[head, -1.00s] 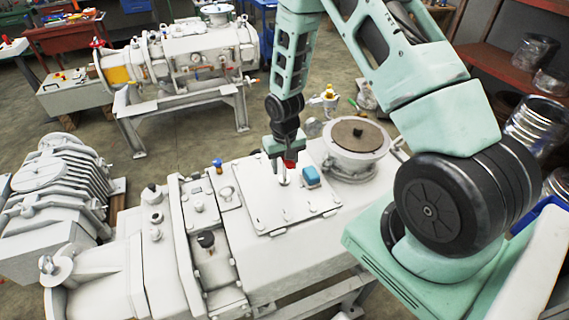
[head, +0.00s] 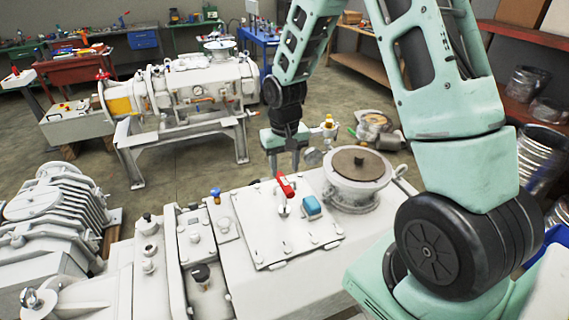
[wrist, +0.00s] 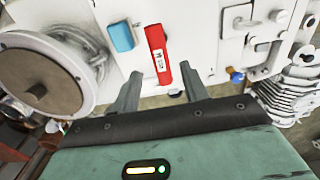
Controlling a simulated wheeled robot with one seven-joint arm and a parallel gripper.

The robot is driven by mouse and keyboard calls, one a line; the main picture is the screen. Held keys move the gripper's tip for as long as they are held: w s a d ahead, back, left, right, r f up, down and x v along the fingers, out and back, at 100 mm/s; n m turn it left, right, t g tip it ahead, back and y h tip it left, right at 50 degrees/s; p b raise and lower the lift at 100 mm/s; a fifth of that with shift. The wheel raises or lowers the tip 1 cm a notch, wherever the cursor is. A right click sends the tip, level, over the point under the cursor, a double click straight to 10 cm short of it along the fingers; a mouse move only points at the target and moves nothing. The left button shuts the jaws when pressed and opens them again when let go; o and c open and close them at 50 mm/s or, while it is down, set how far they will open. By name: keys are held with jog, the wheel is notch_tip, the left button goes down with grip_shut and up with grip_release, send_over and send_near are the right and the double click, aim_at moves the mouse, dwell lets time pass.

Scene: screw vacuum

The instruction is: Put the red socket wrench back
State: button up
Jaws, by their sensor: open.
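The red socket wrench (head: 285,186) is on the white square cover plate (head: 262,243) of the near white pump. Its red handle slants above a silver part that meets the plate; I cannot tell whether it sits on a bolt.
A blue block (head: 312,207) sits on the plate right of the wrench. A round flanged port (head: 357,197) rises further right. Another pump (head: 185,75) stands behind, across open floor. Workbenches (head: 80,62) line the back left and shelves (head: 520,52) the right.

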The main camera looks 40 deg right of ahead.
jog(key=shift+r, duration=0.75)
jog(key=s+a+r+n, duration=0.3)
jog(key=s+a+r, duration=0.1)
jog(key=a, duration=0.5)
jog(key=s+a+r+n, duration=0.25)
jog(key=s+a, duration=0.25)
jog(key=a, duration=0.3)
jog(key=s+a+r+n, duration=0.2)
jog(key=s+a, duration=0.1)
jog(key=s, duration=0.4)
jog(key=s+a+r+n, duration=0.2)
jog(key=s+a+n, duration=0.1)
jog(key=s, duration=0.5)
jog(key=shift+s+a+y, duration=0.2)
jog(key=shift+a+y, duration=0.1)
jog(key=shift+a, duration=0.45)
jog(key=shift+n, duration=0.25)
notch_tip(320, 180, down, 6)
jog(key=b, duration=0.6)
jog(key=shift+f, duration=0.2)
